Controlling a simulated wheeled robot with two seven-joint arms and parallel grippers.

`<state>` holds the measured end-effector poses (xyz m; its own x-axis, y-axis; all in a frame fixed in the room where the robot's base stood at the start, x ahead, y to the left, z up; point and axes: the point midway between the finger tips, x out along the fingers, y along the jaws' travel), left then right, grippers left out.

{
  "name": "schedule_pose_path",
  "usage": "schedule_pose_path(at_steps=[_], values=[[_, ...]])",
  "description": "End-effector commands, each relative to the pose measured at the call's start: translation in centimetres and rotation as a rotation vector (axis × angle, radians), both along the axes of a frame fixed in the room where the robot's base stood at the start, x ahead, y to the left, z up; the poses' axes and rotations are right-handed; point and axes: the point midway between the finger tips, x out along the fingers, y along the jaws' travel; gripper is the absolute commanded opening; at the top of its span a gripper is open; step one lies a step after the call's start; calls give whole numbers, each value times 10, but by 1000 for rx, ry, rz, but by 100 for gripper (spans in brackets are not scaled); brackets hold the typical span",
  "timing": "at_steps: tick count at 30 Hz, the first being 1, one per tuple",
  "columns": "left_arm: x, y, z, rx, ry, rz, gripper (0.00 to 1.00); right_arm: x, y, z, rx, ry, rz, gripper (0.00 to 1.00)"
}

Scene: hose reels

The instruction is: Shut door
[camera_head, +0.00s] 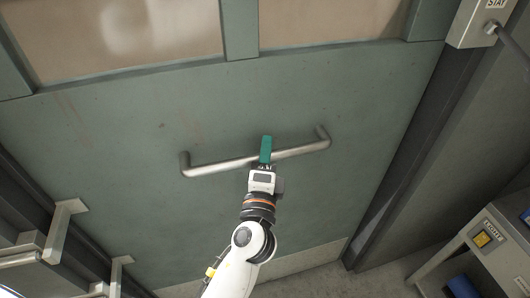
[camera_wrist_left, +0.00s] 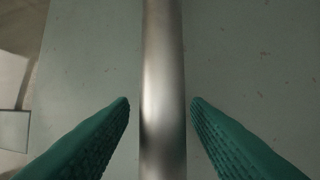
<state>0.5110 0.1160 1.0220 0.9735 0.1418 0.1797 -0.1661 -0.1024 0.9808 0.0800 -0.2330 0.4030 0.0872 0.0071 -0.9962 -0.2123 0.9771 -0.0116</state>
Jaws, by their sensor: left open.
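The door (camera_head: 130,140) is a grey-green panel with glazed panes at its top, filling most of the head view. A metal bar handle (camera_head: 225,167) runs across its middle. My left gripper (camera_head: 265,150), with green fingers, is at the handle, a little right of its middle. In the left wrist view the handle (camera_wrist_left: 163,90) passes between the two open fingertips (camera_wrist_left: 160,103), with a gap showing on each side. The left fingers do not grip it. My right gripper is in neither view.
A dark door frame post (camera_head: 420,150) stands to the right of the door. A box marked STAY (camera_head: 478,22) is at the top right. Metal brackets (camera_head: 65,228) stick out at the lower left.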

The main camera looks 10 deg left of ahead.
Motion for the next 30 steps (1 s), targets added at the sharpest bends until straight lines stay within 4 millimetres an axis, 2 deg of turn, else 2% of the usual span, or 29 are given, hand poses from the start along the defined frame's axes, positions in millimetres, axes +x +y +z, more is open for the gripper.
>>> schedule_pose_path(at_steps=[4,7,15,21,25,30], values=[[-4,0,-2,0,0,1,43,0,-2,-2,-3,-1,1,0],[-16,-2,-6,-1,1,1,43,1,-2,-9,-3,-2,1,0],[-71,-11,-19,-2,2,-1,43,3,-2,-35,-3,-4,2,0],[-104,-16,-23,0,1,-1,43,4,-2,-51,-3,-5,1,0],[-115,-18,-23,0,-1,-1,43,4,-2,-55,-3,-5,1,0],[-119,-19,-21,0,-1,-1,43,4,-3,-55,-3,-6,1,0]])
